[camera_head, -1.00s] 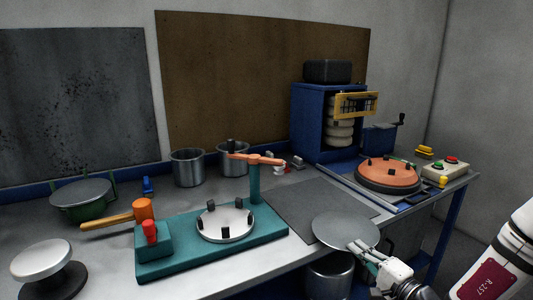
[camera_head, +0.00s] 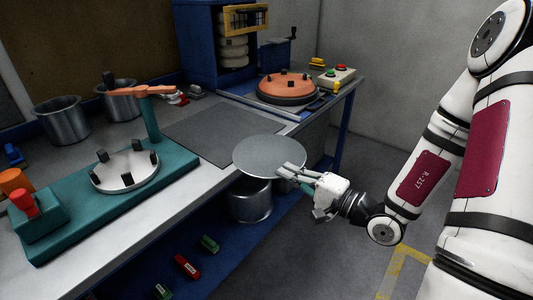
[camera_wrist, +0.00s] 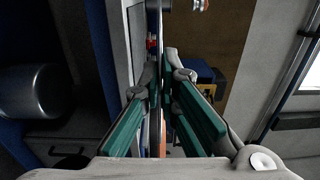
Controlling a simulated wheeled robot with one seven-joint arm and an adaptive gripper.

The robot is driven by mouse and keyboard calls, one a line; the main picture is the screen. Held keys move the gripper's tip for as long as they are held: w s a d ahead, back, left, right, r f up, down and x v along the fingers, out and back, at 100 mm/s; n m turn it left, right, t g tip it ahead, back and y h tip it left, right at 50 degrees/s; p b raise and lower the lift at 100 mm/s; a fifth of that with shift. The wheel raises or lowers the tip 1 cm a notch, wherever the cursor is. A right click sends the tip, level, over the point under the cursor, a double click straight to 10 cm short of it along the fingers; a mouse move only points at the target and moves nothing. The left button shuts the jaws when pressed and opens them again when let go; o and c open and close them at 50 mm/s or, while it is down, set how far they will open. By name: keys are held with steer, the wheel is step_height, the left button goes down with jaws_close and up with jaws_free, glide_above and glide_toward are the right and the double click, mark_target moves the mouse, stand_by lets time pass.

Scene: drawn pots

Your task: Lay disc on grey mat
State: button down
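A flat round grey disc (camera_head: 269,155) is held level in the head view, out past the front edge of the bench. My gripper (camera_head: 292,174) is shut on its near right rim. In the wrist view the disc (camera_wrist: 154,75) shows edge-on as a thin strip between the green-padded fingers of my gripper (camera_wrist: 160,92). The grey mat (camera_head: 212,126) lies flat and bare on the bench, behind and left of the disc. The disc overlaps the mat's near right corner in the picture; its height above the bench is hard to tell.
A teal fixture (camera_head: 118,205) with a post and orange arm stands left of the mat. An orange round plate (camera_head: 287,87) on a dark base and a blue cabinet (camera_head: 213,45) stand behind. A metal pot (camera_head: 251,203) is on the lower shelf below the disc.

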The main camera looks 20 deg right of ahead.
mark_target(270, 146)
steer(key=w, duration=0.4)
steer(key=w+f, duration=0.1)
steer(key=w, duration=0.4)
steer(key=w+b, duration=0.1)
steer(key=w, duration=0.4)
steer(key=shift+w+a+f, duration=0.15)
steer(key=shift+w+a, duration=0.1)
steer(key=shift+a, duration=0.15)
steer(key=shift+f, duration=1.75)
steer(key=shift+f+b, duration=0.2)
steer(key=shift+b, duration=0.15)
steer(key=c, duration=1.8)
jaws_free()
